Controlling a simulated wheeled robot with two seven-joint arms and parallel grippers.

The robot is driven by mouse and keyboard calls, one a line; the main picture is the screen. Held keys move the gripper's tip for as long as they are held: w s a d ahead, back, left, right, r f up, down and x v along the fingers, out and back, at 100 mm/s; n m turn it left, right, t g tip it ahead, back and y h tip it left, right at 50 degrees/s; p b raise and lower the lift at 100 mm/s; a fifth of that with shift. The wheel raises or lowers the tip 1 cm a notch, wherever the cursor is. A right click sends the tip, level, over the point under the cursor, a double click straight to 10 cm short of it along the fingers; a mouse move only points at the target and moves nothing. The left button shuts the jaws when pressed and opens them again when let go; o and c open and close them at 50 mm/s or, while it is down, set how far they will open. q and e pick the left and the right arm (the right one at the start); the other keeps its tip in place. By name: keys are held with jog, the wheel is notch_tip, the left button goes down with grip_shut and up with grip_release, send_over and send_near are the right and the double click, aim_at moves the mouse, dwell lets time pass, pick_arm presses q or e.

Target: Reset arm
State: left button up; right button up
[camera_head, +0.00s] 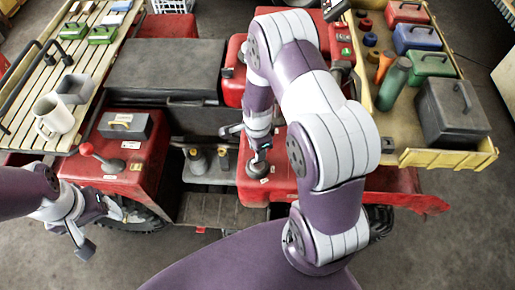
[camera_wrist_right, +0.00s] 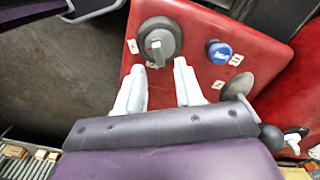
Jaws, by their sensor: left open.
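My left gripper (camera_head: 98,230) is at the lower left of the head view, open and empty, in front of the red vehicle's left side. My right arm reaches across the middle, and its gripper (camera_head: 260,150) is over the red panel on the right of the vehicle, partly hidden by the arm. In the right wrist view the right gripper (camera_wrist_right: 160,68) has its two pale fingers apart with nothing between them. A grey rotary knob (camera_wrist_right: 158,42) lies just beyond the fingertips on the red panel (camera_wrist_right: 200,75); I cannot tell whether they touch.
A blue button (camera_wrist_right: 219,52) and a grey round part (camera_wrist_right: 238,84) are beside the knob. A red-knobbed lever (camera_head: 100,156) rises near my left gripper. A slatted rack (camera_head: 42,85) holds a mug (camera_head: 54,115). A yellow tray (camera_head: 440,157) holds toolboxes and a green bottle (camera_head: 394,84).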

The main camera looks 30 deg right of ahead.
notch_tip(320, 180, up, 3)
jog(key=shift+f+p, duration=0.1)
jog(key=shift+p, duration=0.65)
pick_arm(q)
notch_tip(320, 180, up, 2)
jog(key=shift+r, duration=0.1)
pick_arm(e)
jog(key=shift+f, duration=0.1)
